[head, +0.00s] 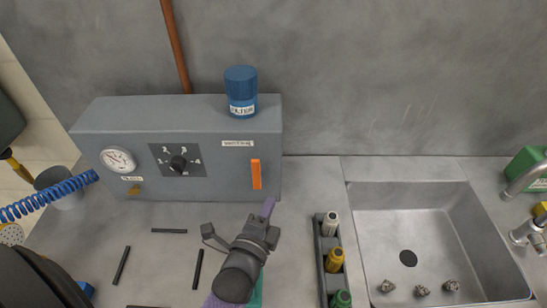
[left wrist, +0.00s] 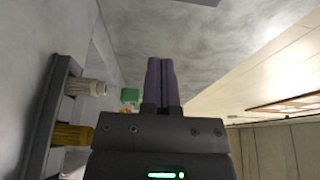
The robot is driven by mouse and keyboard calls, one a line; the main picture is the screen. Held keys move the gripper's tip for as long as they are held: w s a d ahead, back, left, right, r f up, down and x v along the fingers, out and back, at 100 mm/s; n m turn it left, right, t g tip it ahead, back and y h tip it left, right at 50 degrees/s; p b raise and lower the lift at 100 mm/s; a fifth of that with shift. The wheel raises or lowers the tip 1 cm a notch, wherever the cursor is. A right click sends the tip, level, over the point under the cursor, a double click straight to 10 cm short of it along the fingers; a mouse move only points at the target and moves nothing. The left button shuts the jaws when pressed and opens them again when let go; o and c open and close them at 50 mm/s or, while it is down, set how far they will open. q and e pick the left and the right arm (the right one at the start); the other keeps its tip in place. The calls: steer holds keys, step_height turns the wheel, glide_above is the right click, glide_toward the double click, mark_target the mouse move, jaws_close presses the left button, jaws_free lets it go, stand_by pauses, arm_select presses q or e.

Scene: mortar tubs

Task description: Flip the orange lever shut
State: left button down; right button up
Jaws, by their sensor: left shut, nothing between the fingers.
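The orange lever (head: 256,174) is on the front face of the grey control box (head: 220,165), at its right side under a small label. It hangs upright along the face. My left gripper (head: 268,207) is shut and empty, in front of the box, a little below and right of the lever in the head view. The two appear apart. In the left wrist view the purple fingers (left wrist: 162,82) are pressed together with nothing between them. The lever is not visible there. My right gripper is not in view.
The box carries a gauge (head: 118,160), a black knob (head: 178,163) and a blue filter (head: 241,93). Right of my gripper stands a rack (head: 320,262) of bottles, then a sink (head: 362,230). Several black sticks (head: 122,265) lie on the counter at left.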

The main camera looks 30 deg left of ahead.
mark_target(257, 170)
arm_select(q)
steer(key=w+a, duration=0.1)
steer(key=w, duration=0.1)
steer(key=w+a, duration=0.1)
steer(key=w, duration=0.2)
steer(key=w+a+b, duration=0.1)
steer(key=w+a, duration=0.1)
steer(key=shift+w+r, duration=0.15)
steer(key=shift+w, duration=0.1)
steer(key=shift+s+a, duration=0.2)
steer(key=shift+a, duration=0.15)
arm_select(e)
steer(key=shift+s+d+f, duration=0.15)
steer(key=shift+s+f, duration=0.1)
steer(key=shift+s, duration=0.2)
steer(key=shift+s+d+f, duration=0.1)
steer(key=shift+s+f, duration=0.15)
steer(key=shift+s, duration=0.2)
